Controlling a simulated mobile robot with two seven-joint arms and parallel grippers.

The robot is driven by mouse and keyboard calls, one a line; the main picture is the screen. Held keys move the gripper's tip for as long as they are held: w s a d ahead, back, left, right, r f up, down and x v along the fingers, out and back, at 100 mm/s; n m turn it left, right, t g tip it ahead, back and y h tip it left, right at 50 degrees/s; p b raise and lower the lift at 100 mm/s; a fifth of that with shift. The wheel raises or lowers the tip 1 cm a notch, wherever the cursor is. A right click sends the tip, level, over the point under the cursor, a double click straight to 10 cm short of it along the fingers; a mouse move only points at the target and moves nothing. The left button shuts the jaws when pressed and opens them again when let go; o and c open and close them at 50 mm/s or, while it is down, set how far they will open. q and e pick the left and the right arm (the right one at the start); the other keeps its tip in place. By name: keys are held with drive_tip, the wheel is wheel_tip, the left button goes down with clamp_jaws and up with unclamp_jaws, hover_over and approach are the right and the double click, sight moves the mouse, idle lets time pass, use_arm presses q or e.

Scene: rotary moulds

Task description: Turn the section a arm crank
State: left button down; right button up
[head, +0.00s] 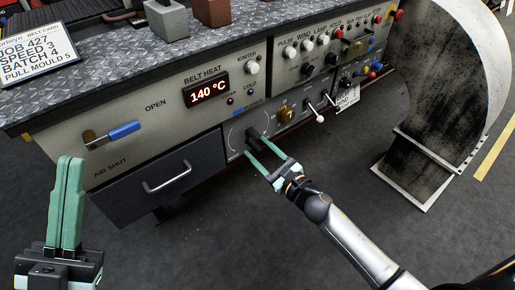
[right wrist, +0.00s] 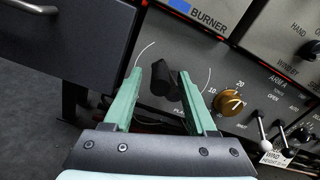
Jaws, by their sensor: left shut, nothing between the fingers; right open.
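The black crank (head: 254,137) is low on the grey front panel, inside a thin printed arc. In the right wrist view the crank (right wrist: 164,80) shows as a dark, stubby handle, with the "ARM A" panel to its right. My right gripper (head: 258,149) is open, its green fingers pointing at the crank. In the right wrist view the crank appears between the two fingertips; I cannot tell whether they touch it.
A brass dial (head: 287,115) and small levers (head: 320,117) sit right of the crank. A drawer with a metal handle (head: 167,177) is to its left. Above are a blue-handled air lever (head: 124,131) and a 140 °C display (head: 207,92). A curved metal guard (head: 440,110) stands at right.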

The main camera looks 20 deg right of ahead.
drive_tip(key=shift+w+a, duration=0.2)
drive_tip(key=shift+w, duration=0.3)
clamp_jaws()
idle(0.3)
